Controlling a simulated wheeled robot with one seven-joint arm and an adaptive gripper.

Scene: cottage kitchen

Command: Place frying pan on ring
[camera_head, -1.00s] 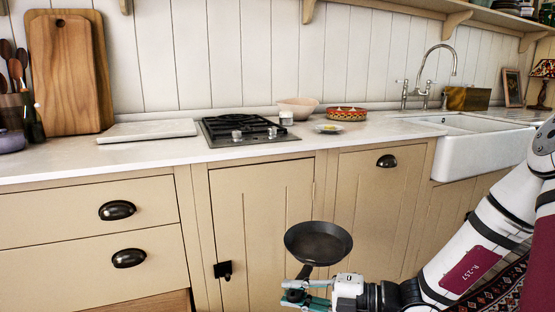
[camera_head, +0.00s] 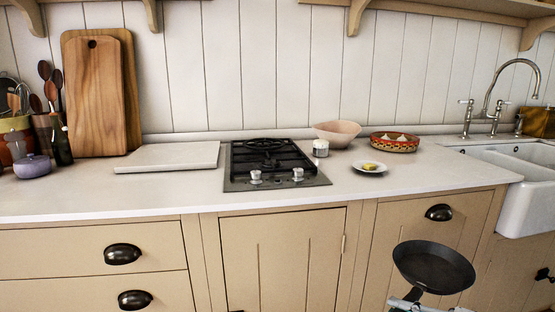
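The dark frying pan (camera_head: 434,267) is in the lower right of the head view, in front of the cupboard doors and below the counter top. Its handle points down and left to my gripper (camera_head: 408,304), which shows only in part at the bottom edge. The gripper appears closed around the handle; its fingertips are mostly cut off. The gas hob (camera_head: 268,164) is set in the counter left of the pan and higher up. Its black grate covers the rings, and the top is bare. Two knobs sit at its front.
A pink bowl (camera_head: 337,133), a small white jar (camera_head: 320,148), a patterned dish (camera_head: 394,142) and a small plate (camera_head: 370,168) stand right of the hob. A white slab (camera_head: 168,157) lies to its left. The sink (camera_head: 514,185) is at the right. Counter in front of the slab is clear.

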